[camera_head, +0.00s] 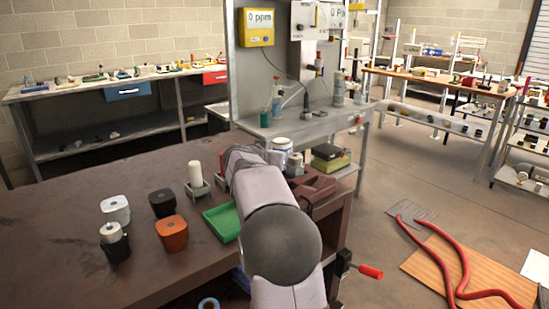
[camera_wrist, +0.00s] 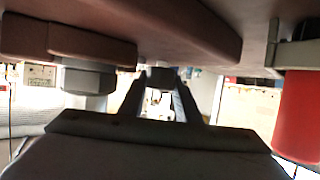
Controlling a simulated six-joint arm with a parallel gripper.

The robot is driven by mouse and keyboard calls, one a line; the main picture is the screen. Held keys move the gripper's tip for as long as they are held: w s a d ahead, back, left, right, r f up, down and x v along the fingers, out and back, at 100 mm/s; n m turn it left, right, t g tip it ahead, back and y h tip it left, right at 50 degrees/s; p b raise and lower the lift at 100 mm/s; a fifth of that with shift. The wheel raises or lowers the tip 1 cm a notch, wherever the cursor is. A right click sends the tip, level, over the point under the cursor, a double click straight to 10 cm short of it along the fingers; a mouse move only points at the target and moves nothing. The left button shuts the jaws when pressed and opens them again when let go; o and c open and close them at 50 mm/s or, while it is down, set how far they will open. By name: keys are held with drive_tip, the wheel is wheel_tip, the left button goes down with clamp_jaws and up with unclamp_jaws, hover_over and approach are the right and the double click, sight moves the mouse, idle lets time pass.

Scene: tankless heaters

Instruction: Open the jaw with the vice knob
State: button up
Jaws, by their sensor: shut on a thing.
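In the wrist view, the two dark fingers of my gripper (camera_wrist: 160,88) come together on a small dark grey piece (camera_wrist: 158,75), apparently the vice knob. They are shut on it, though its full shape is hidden. Reddish-brown bodies (camera_wrist: 190,22), apparently parts of the vice, lie close above the fingers. In the head view, the reddish-brown vice (camera_head: 318,190) sits at the right edge of the brown workbench (camera_head: 60,245). My arm covers part of it and hides my gripper there. The jaw gap cannot be made out.
A red handle (camera_head: 370,271) sticks out by the bench edge; a red cylinder (camera_wrist: 300,115) is close right in the wrist view.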

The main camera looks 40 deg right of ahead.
drive_tip(key=shift+s+f+n+t+y+b, duration=0.15)
drive_tip(key=shift+n+t+y+b, duration=0.15)
drive_tip(key=shift+n+t+b, duration=0.2)
drive_tip(key=o, duration=0.8)
drive_tip(key=shift+b+v, duration=0.8)
drive_tip(key=shift+v, duration=2.9)
drive_tip(key=shift+o, duration=0.5)
